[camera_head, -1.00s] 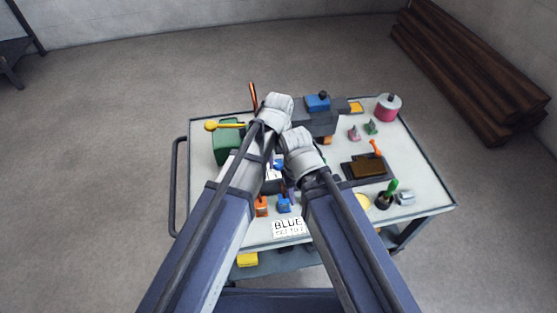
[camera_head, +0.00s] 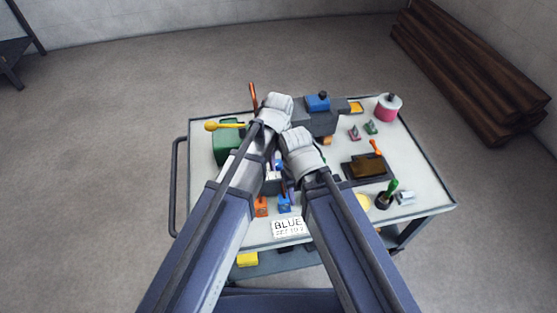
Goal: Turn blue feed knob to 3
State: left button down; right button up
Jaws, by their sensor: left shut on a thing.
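A small blue knob unit (camera_head: 284,203) stands near the front edge of the cart, beside an orange one (camera_head: 261,206). My left gripper (camera_head: 283,189) is small and partly covered by my arms. Its dark tips reach down to the top of the blue knob and are shut on it. The knob's scale and pointer are too small to read. A white card (camera_head: 290,228) in front reads BLUE, with a smaller line below that I cannot read surely. My right gripper is hidden behind my right arm.
The cart top (camera_head: 420,170) also holds a green box (camera_head: 226,147), a grey block with a blue top (camera_head: 317,103), a pink canister (camera_head: 388,108), a dark tray with a brown block (camera_head: 368,165) and a green-handled tool (camera_head: 391,188). Dark beams (camera_head: 470,75) lie on the floor at right.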

pick_arm(q)
jog(key=n, duration=0.4)
jog(key=shift+n, duration=0.3)
jog(key=n, duration=0.4)
jog(key=shift+n, duration=0.3)
jog(key=n, duration=0.4)
jog(key=shift+n, duration=0.3)
jog(key=n, duration=1)
jog(key=shift+n, duration=0.4)
jog(key=n, duration=0.5)
jog(key=shift+n, duration=0.4)
